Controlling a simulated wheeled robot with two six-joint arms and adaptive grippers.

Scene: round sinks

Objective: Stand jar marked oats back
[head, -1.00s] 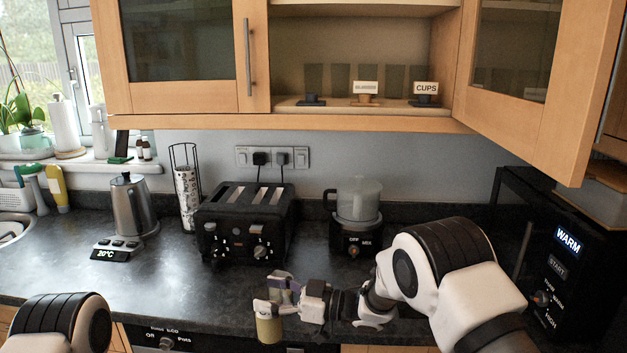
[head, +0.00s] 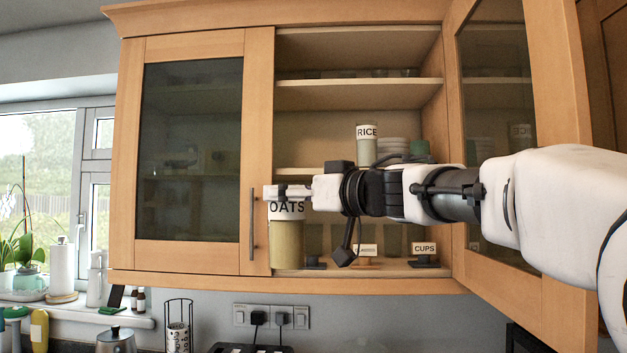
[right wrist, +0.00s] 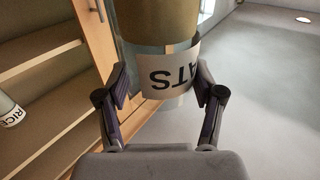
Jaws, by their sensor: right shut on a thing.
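The jar marked OATS (head: 287,243) has a white label band and yellowish contents. It is upright in front of the open cupboard (head: 361,96), near its left side. My right gripper (head: 289,192) is shut on it near its top. The right wrist view shows both fingers (right wrist: 164,92) on either side of the jar (right wrist: 158,22), at the label. A jar marked RICE (head: 367,148) stands on a shelf inside the cupboard; it also shows in the right wrist view (right wrist: 10,112). My left gripper is not in view.
The right cupboard door (head: 510,140) stands open beside my right arm; the left door (head: 190,150) is shut. The bottom shelf has a CUPS sign (head: 425,248), another sign (head: 365,250) and glasses. Stacked dishes (head: 393,150) stand right of the rice jar.

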